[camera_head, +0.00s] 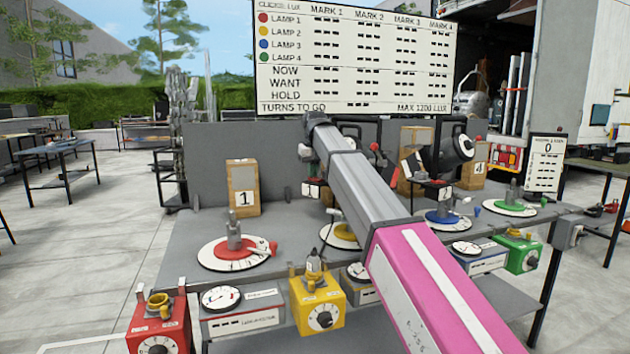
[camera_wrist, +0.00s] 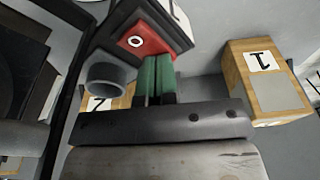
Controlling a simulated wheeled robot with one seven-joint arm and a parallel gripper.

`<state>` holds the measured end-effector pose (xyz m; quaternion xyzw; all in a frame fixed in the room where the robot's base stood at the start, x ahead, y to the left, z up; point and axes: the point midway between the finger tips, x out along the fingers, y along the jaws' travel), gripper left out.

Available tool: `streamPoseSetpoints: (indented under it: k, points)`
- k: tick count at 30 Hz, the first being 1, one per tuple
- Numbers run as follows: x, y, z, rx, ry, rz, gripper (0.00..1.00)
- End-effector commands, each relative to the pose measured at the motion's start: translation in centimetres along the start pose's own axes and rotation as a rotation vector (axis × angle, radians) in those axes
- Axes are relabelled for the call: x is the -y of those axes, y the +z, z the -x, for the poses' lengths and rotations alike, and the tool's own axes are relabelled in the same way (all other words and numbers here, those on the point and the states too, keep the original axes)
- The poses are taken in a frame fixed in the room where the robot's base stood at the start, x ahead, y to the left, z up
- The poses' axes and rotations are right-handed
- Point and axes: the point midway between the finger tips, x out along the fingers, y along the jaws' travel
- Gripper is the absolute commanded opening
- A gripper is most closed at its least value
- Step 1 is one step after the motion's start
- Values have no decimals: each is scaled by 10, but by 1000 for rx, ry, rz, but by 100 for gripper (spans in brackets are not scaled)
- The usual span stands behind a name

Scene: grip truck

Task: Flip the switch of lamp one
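A red switch plate with a white ring mark (camera_wrist: 145,42) sits on a dark housing in the wrist view. My gripper (camera_wrist: 156,62) has two green fingers side by side, seemingly shut, with nothing visible between them. Their tips are at the lower edge of the red plate; I cannot tell whether they touch it. In the head view a small black and white unit with red parts (camera_head: 312,188) stands near the block marked 1 (camera_head: 243,187), beside my arm. That block also shows in the wrist view (camera_wrist: 262,90). My gripper is hard to make out in the head view.
A red dial (camera_head: 236,253) lies on the grey bench (camera_head: 190,240). Red (camera_head: 160,325) and yellow (camera_head: 318,305) knob boxes stand along its front. A grey cylinder (camera_wrist: 112,72) is left of my fingers. A scoreboard (camera_head: 355,58) stands behind.

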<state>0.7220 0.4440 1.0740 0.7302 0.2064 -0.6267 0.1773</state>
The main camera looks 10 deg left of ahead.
Motion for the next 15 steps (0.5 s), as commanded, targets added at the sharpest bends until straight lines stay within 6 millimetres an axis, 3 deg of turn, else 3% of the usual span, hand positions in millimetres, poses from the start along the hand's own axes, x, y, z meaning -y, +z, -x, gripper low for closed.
streamPoseSetpoints:
  k: [15]
  points:
    - [-1,-5,32,1,1,-1,0]
